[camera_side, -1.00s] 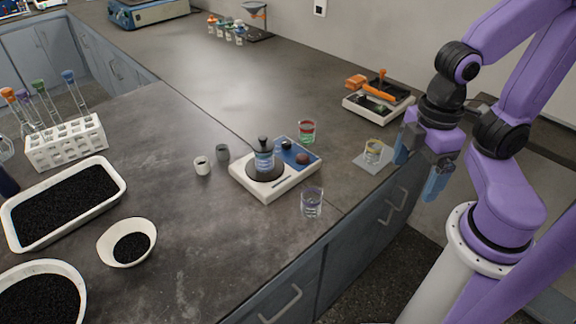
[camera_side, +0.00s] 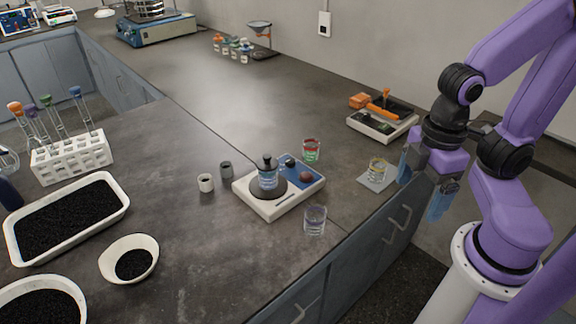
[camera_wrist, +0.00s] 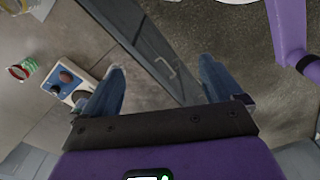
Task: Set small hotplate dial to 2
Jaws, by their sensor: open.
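The small hotplate (camera_side: 274,210) is a white unit with a blue panel and a round dark plate. A blue-labelled bottle with a black stopper (camera_side: 268,172) stands on the plate. The panel has a dark knob (camera_side: 290,161) and a reddish-brown knob (camera_side: 306,177); their markings are too small to read. In the wrist view the hotplate (camera_wrist: 97,71) is at the left, partly hidden by a finger, with both knobs showing. My gripper (camera_side: 422,188) is open and empty, right of the hotplate beyond the counter edge, touching nothing. Its blue fingers also show in the wrist view (camera_wrist: 160,75).
Beakers stand close to the hotplate: a red-green one (camera_side: 311,150), a clear one (camera_side: 315,220) and a yellowish one (camera_side: 377,170) on a pad. Two small cups (camera_side: 206,183) are at its left. The counter's back middle is clear.

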